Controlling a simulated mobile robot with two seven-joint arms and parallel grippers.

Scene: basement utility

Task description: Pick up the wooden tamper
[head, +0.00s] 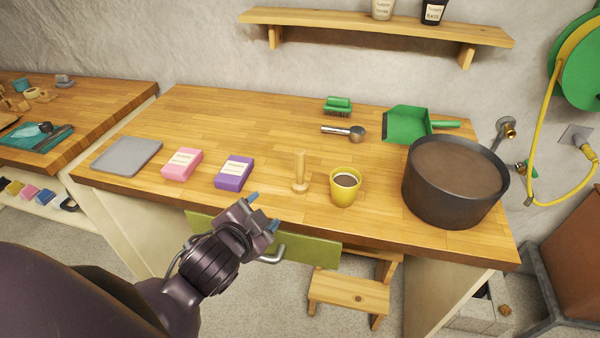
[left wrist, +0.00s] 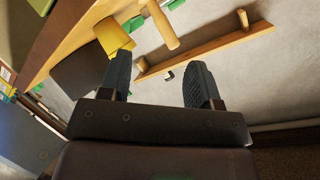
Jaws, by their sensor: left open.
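The wooden tamper (head: 299,172) stands upright on the wooden worktop near its front edge, between the purple box and the yellow mug. It also shows in the left wrist view (left wrist: 162,24), at the top, beyond and between my fingertips. My left gripper (head: 263,211) is open and empty, in front of the worktop's front edge. It is to the left of the tamper and nearer to me, not touching it. Its two spread fingers show in the left wrist view (left wrist: 159,78). My right gripper is in neither view.
A yellow mug (head: 345,186) of dark liquid stands close right of the tamper; a purple box (head: 234,172) and pink box (head: 182,164) lie left. A big dark pot (head: 454,205) stands at right. A green drawer front (head: 310,249) with a handle is below.

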